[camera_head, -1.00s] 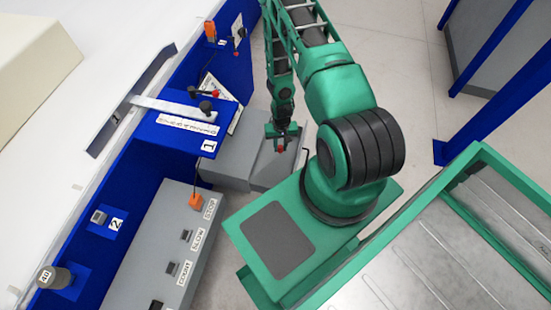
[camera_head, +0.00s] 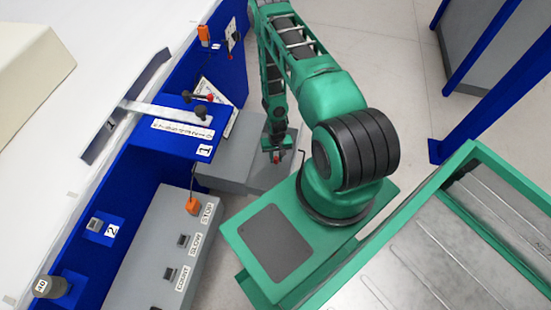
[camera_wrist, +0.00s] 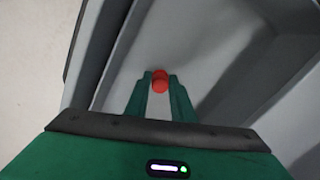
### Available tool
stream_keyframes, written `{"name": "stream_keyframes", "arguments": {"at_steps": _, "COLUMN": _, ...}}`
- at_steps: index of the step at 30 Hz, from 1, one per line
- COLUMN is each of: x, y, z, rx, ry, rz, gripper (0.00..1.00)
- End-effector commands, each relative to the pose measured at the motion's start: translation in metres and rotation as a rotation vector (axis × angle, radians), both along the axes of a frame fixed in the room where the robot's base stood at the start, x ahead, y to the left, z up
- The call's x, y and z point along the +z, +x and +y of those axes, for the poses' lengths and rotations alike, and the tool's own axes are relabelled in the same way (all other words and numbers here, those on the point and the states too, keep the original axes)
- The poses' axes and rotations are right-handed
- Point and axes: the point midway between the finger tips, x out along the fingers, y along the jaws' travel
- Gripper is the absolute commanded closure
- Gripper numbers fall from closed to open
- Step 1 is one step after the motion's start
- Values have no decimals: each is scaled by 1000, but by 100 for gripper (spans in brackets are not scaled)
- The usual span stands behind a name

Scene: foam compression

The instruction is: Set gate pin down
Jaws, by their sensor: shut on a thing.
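My gripper (camera_wrist: 160,88) is shut on the gate pin (camera_wrist: 160,78), whose round red end shows between the green fingertips in the wrist view. The rest of the pin is hidden. In the head view my gripper (camera_head: 277,156) points down over a grey tray (camera_head: 266,180), with the red of the pin at its tips. The tray's sloping grey inner walls (camera_wrist: 215,55) surround the pin in the wrist view. I cannot tell whether the pin touches the tray.
A grey control box (camera_head: 160,245) with an orange button (camera_head: 192,206) stands left of the tray. A blue frame (camera_head: 140,170) with a metal bar (camera_head: 170,112) and dark knobs rises behind it. A green-framed metal bed (camera_head: 420,250) fills the lower right.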

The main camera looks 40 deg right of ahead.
Motion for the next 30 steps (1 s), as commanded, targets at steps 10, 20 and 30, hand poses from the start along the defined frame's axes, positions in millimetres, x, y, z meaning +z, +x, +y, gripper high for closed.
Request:
{"name": "stream_keyframes", "arguments": {"at_steps": 10, "x": -1, "y": 0, "z": 0, "rx": 0, "ry": 0, "rz": 0, "gripper": 59}}
{"name": "stream_keyframes", "arguments": {"at_steps": 20, "x": 17, "y": 1, "z": 0, "rx": 0, "ry": 0, "rz": -1, "gripper": 59}}
{"name": "stream_keyframes", "arguments": {"at_steps": 30, "x": 77, "y": 1, "z": 0, "rx": 0, "ry": -1, "rz": -2, "gripper": 59}}
